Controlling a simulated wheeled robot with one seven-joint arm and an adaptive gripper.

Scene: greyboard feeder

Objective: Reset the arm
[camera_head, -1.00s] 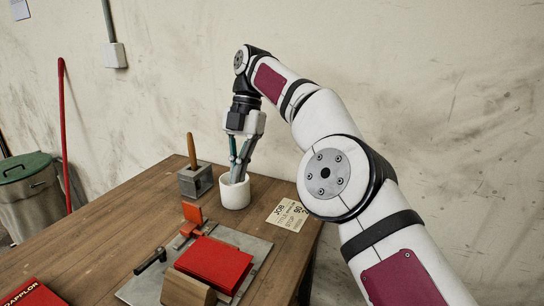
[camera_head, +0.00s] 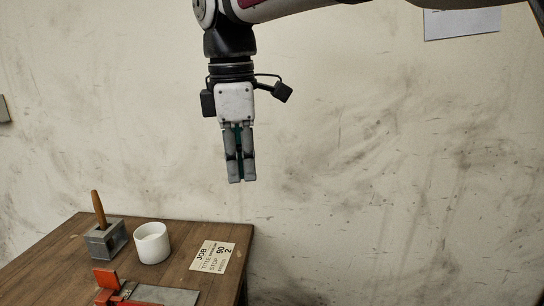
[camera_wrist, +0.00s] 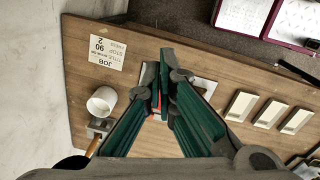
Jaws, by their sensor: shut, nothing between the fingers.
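My gripper (camera_head: 240,181) hangs pointing down in the head view, high above the table and in front of the wall. Its fingers are together with nothing between them. In the wrist view my gripper's green-sided fingers (camera_wrist: 163,88) converge over the table and hide part of what lies beneath. My arm reaches in from the top of the head view.
The wooden table (camera_head: 50,262) holds a white cup (camera_head: 152,243), a grey block with a wooden handle (camera_head: 104,238), a job card (camera_head: 213,256) and a metal plate with red parts (camera_head: 150,294). Several pale blocks (camera_wrist: 241,105) lie right in the wrist view. Air around my gripper is clear.

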